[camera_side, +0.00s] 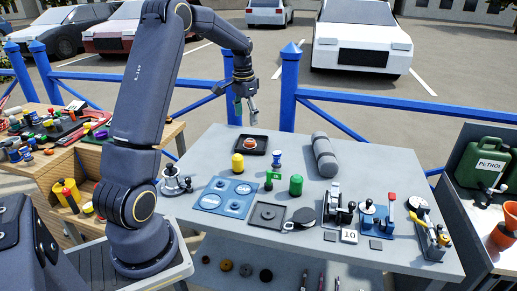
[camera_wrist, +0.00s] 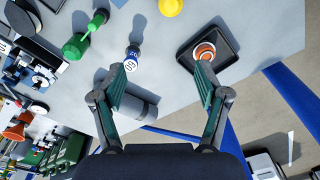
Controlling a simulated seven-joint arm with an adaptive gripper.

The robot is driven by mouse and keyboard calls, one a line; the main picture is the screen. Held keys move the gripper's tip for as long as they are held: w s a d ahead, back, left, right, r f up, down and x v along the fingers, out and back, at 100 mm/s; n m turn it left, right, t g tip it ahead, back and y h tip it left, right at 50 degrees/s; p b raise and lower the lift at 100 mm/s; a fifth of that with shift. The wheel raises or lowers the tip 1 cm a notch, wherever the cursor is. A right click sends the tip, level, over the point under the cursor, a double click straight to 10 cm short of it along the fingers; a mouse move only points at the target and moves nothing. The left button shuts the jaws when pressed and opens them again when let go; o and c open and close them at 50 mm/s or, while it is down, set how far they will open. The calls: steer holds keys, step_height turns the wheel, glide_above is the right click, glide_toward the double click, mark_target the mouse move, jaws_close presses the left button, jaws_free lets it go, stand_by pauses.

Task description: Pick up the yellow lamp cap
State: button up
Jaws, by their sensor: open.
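The yellow lamp cap (camera_side: 237,163) stands upright on the grey table, left of centre in the side view. In the wrist view the yellow cap (camera_wrist: 171,7) is cut off by the top edge. My gripper (camera_side: 247,108) is above the far edge of the table, well above the cap and apart from it. In the wrist view my gripper (camera_wrist: 160,82) has its two green-padded fingers spread wide with nothing between them.
A black tray (camera_side: 235,146) with an orange-and-white round piece is near the cap. A blue-and-white piece (camera_side: 277,158), green cap (camera_side: 296,185), blue plate (camera_side: 226,184) and grey roll (camera_side: 324,155) share the table. Blue railing (camera_side: 288,90) runs behind.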

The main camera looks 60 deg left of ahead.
glide_toward(238, 164)
steer(key=shift+n+g, duration=0.3)
steer(key=shift+n, duration=0.1)
steer(key=f, duration=0.2)
steer(key=w+a+f, duration=0.1)
steer(key=f, duration=0.1)
steer(key=a+f, duration=0.1)
steer(key=f, duration=0.1)
steer(key=shift+w+a+f, duration=0.15)
steer(key=shift+w+a, duration=0.05)
steer(key=shift+w, duration=0.1)
steer(key=shift+f, duration=2.75)
steer(key=shift+c, duration=0.3)
steer(key=c, duration=1.2)
